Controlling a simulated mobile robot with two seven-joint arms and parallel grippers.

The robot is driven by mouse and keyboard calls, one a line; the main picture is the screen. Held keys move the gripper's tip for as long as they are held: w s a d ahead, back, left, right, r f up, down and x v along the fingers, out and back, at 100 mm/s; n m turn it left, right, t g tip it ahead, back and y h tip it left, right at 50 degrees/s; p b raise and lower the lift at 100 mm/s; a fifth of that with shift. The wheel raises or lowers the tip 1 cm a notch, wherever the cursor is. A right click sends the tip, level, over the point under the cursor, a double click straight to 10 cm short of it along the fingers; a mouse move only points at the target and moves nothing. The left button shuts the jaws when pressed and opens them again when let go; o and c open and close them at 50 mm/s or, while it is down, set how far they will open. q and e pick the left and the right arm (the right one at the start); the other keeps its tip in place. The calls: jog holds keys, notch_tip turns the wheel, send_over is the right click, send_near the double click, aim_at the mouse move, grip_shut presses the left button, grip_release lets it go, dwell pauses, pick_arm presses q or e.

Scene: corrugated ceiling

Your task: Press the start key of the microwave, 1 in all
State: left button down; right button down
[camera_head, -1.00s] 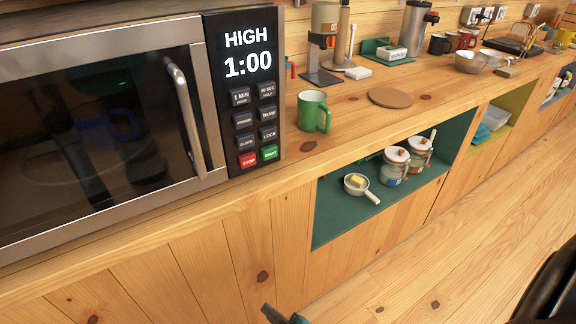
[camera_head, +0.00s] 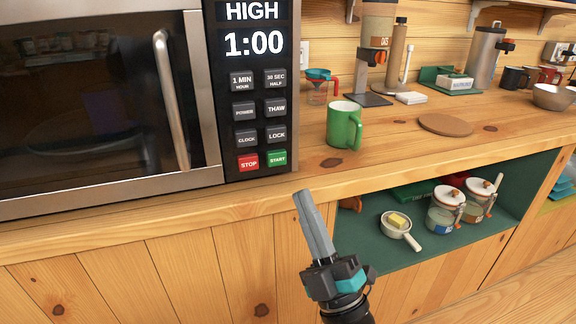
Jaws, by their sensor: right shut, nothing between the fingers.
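The microwave (camera_head: 208,110) stands on the wooden counter at the left, its door closed. Its display (camera_head: 252,40) reads HIGH and 1:00. The green start key (camera_head: 277,158) is at the lower right of the keypad, beside the red stop key (camera_head: 248,162). My right gripper (camera_head: 303,194) is shut and empty. It points up in front of the counter edge, in the picture below and a little right of the start key, apart from it. My left gripper does not show.
A green mug (camera_head: 343,126) stands on the counter just right of the microwave. A round wooden board (camera_head: 446,125) lies further right. Below is an open green shelf (camera_head: 400,255) with two jars and a small pan (camera_head: 395,224). A coffee grinder (camera_head: 377,45) stands behind.

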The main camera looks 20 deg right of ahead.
aim_at(277, 158)
dwell(0.3)
